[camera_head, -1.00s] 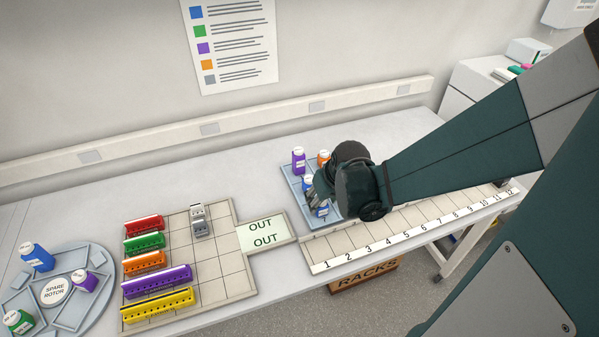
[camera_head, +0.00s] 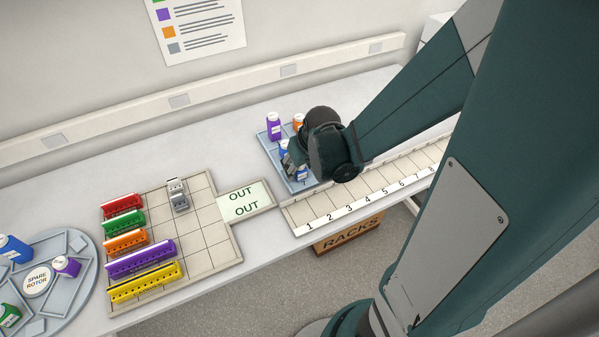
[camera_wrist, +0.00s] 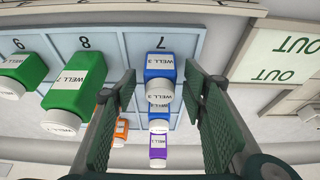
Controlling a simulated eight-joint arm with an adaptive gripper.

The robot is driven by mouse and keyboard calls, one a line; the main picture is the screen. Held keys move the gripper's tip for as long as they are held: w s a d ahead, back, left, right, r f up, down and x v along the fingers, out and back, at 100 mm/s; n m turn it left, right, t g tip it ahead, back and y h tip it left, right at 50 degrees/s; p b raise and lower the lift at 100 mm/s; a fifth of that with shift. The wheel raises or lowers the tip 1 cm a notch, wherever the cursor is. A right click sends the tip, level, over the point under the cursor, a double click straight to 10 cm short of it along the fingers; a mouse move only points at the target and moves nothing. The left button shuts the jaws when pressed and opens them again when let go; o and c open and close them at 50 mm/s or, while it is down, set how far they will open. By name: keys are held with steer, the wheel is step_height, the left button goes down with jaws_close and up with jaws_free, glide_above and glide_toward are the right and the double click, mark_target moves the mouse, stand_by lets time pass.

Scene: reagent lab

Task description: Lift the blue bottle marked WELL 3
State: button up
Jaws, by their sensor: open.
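The blue bottle marked WELL 3 (camera_wrist: 160,80) stands in the tray (camera_wrist: 118,42) with its white cap toward my wrist camera. In the wrist view it appears between the two fingertips of my gripper (camera_wrist: 160,76), with a gap on each side. The fingers are apart and hold nothing. How deep the bottle sits between them is hard to tell. In the head view my gripper (camera_head: 294,160) is over the front of the tray and partly hides a blue bottle (camera_head: 303,174) there.
Behind it in the wrist view stand another blue bottle (camera_wrist: 158,124), a purple bottle (camera_wrist: 158,151) and an orange bottle (camera_wrist: 120,131). A green WELL 7 bottle (camera_wrist: 78,88) stands to the left. The numbered rack strip (camera_head: 340,208) and OUT pad (camera_head: 244,200) lie beside the tray.

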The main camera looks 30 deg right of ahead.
steer(key=shift+c, duration=0.7)
steer(key=c, duration=0.9)
steer(key=shift+o, duration=0.2)
steer(key=shift+r, duration=0.2)
steer(key=shift+r+p, duration=0.95)
steer(key=shift+r, duration=3.9)
